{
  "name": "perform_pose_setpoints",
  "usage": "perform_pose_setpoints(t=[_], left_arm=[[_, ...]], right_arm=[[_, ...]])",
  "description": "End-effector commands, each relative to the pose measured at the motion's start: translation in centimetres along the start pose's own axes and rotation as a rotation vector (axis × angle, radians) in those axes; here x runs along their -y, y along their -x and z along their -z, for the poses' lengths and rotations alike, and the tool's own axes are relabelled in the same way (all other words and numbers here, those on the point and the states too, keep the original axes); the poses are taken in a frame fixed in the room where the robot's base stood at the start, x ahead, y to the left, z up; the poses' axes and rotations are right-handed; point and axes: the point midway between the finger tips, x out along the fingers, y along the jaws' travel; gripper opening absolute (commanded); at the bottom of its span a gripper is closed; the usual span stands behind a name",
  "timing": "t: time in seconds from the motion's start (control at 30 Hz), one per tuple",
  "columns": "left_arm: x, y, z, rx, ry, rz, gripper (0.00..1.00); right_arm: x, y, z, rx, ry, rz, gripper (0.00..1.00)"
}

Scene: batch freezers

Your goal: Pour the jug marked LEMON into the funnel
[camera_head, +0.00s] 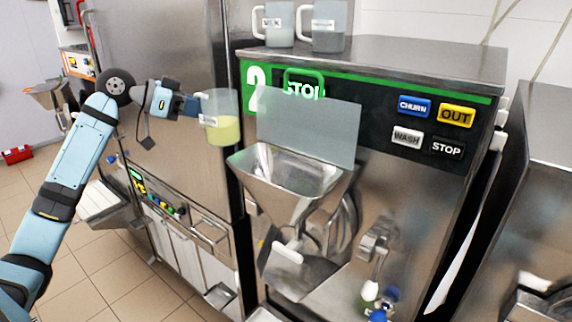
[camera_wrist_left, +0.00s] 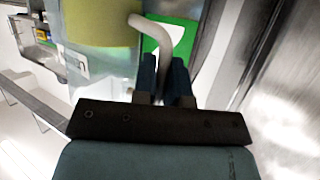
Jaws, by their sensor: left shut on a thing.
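My left gripper (camera_head: 188,106) is shut on the handle of a clear jug (camera_head: 213,103) holding pale yellow liquid. The jug is about upright, in the air to the upper left of the steel funnel (camera_head: 248,174) of the machine marked 2. The left wrist view also shows the jug (camera_wrist_left: 98,62), its pale handle between the gripper fingers (camera_wrist_left: 165,82). I cannot read a LEMON mark on it. The funnel has a wide rectangular mouth, and a clear upright panel (camera_head: 310,130) stands behind it. My right gripper is not in view.
Two more jugs, one (camera_head: 273,35) left of the other (camera_head: 328,40), stand on the machine's top. Buttons CHURN (camera_head: 414,106), OUT (camera_head: 456,116), WASH (camera_head: 407,138) and STOP (camera_head: 446,149) are on its front. A tap (camera_head: 376,243) juts out below. Tiled floor is clear at the lower left.

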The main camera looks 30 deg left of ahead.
Motion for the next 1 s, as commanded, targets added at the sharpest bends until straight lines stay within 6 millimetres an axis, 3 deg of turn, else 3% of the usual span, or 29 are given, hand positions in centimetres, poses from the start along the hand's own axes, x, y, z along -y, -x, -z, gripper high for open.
perform_pose_setpoints(t=[0.37, 0.67, 0.9, 1.0], left_arm=[[-0.3, 0.2, 0.8, 0.021, -0.038, 0.003, 0.0], [-1.1, 0.5, 3.0, 0.108, -0.155, 0.044, 0.0], [-2.3, -0.2, 3.5, 0.198, -0.275, 0.089, 0.0], [-2.9, -0.1, 4.9, 0.235, -0.325, 0.109, 0.0]], right_arm=[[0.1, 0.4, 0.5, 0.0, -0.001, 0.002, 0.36], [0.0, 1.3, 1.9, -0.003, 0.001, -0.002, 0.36], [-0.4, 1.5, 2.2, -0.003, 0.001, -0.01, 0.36], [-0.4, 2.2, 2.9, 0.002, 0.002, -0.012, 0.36]])
